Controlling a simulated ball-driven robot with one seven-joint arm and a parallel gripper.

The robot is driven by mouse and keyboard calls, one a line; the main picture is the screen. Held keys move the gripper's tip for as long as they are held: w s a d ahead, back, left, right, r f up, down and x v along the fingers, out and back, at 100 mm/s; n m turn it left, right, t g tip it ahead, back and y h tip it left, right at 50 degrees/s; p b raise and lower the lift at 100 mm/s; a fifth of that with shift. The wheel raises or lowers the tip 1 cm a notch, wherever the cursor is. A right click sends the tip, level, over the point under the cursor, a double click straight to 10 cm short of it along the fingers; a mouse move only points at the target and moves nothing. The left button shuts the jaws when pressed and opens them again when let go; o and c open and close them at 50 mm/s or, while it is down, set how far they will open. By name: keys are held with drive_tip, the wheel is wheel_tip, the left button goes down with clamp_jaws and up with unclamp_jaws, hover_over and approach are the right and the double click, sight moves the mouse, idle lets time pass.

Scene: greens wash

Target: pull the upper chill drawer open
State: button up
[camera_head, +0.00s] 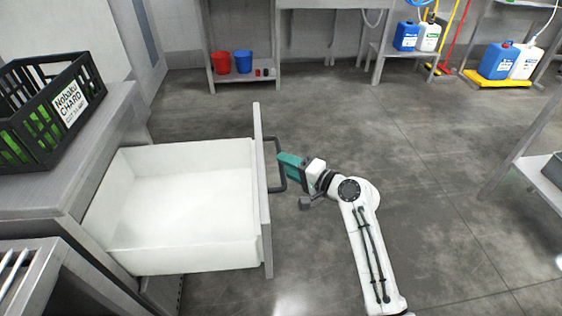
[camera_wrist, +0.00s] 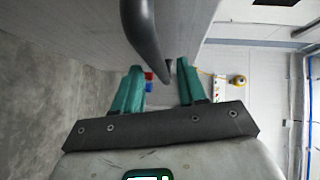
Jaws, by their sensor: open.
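The upper chill drawer (camera_head: 190,200) stands pulled far out of the steel counter, its white box empty. Its grey front panel (camera_head: 260,190) faces right and carries a dark bar handle (camera_head: 282,180). My gripper (camera_head: 281,159) has teal fingers and is at the handle, outside the drawer front. In the wrist view my gripper (camera_wrist: 159,68) is open, with the fingers apart. The handle (camera_wrist: 146,35) comes down from the top there, its lower end lined up with the gap. I cannot tell whether the fingers touch it.
A black crate (camera_head: 70,125) labelled chard stands on the counter (camera_head: 75,170) at left. Red and blue buckets (camera_head: 243,61) sit on a low shelf at the back. Blue and white jugs (camera_head: 497,60) stand back right. The floor right of my arm is clear.

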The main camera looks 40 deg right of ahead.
drive_tip(key=s+d+r, duration=0.1)
drive_tip(key=s, duration=0.6)
drive_tip(key=shift+s+p, duration=0.35)
drive_tip(key=shift+p, duration=0.05)
